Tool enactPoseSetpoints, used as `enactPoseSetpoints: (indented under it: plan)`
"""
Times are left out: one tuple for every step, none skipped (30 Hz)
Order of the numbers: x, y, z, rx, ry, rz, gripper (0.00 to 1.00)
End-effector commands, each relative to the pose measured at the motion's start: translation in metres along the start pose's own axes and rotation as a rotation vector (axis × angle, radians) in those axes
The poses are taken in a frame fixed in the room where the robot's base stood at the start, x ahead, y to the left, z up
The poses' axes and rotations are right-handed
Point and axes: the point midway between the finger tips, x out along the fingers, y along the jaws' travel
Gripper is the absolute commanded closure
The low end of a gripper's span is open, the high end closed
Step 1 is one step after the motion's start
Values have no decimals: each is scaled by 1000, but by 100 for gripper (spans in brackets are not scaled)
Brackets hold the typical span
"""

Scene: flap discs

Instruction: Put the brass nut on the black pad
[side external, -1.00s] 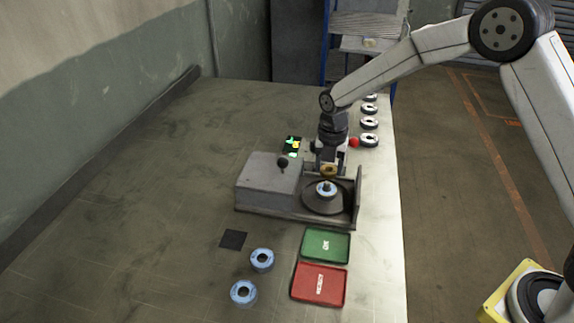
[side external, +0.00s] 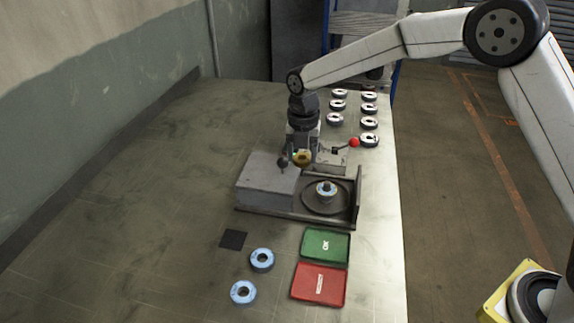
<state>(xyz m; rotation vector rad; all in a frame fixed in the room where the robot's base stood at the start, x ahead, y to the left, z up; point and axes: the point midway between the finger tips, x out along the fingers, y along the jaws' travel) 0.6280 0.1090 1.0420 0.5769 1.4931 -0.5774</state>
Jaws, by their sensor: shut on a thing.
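The brass nut (side external: 302,159) is held between the fingertips of my gripper (side external: 301,155), which is shut on it above the back of the grey machine. The black pad (side external: 233,239) is a small dark square lying flat and bare on the table, in front and to the left of the machine. My gripper is well behind the pad and to its right, apart from it. The fingers partly hide the nut.
The grey machine block (side external: 268,184) with a dark knob stands between my gripper and the pad. A blue disc (side external: 326,191) sits on its round plate. Green (side external: 338,235) and red (side external: 334,272) trays, two blue discs (side external: 262,260) and several white discs (side external: 369,124) lie around. The left table is clear.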

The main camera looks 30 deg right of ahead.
Motion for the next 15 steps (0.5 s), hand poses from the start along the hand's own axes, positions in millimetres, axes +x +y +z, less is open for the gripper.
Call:
enactPoseSetpoints:
  plan:
    - [0,14,-9,-27,-1,2,100]
    - [0,22,-14,-43,-1,1,100]
    - [0,32,-22,-65,-1,2,100]
    - [0,40,-27,-81,-1,1,100]
    - [0,49,-34,-99,-1,2,100]
    - [0,60,-43,-122,-1,1,100]
    - [0,68,-50,-139,-1,2,100]
    - [0,75,-57,-155,-1,2,100]
    - [1,84,-66,-176,0,1,100]
    - [0,91,-73,-191,-1,2,100]
    - [1,97,-79,-205,-1,2,100]
    - [1,104,-87,-222,-1,1,100]
    - [1,109,-93,-234,-1,1,100]
    - [0,113,-98,-245,-1,2,100]
    - [1,119,-105,-259,-1,2,100]
